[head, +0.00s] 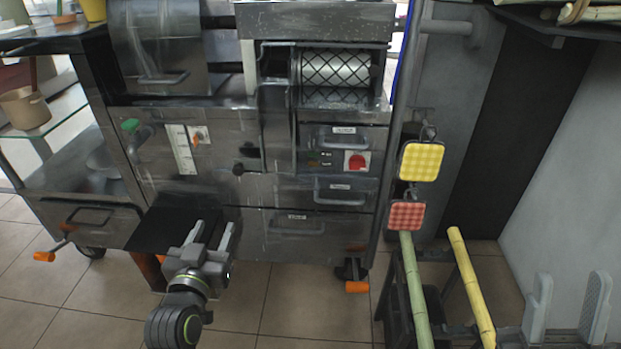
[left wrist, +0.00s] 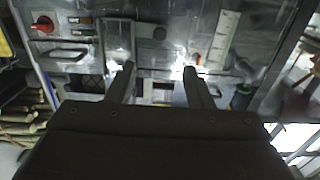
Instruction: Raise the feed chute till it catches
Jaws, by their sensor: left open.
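The press (head: 262,190) is a grey metal machine with a mesh-covered roller (head: 336,70) at the top right. A dark flat panel (head: 172,232) juts out low at its front left; it looks like the feed chute, lowered, but I cannot be sure. My right gripper is not in view.
Drawers with handles (head: 340,193) and a red switch (head: 356,161) fill the right front. A white scale (head: 180,150) and green-capped handle (head: 132,126) are at the left. A yellow cane (head: 470,285) and green cane (head: 415,290) lean at the right. Tiled floor in front is clear.

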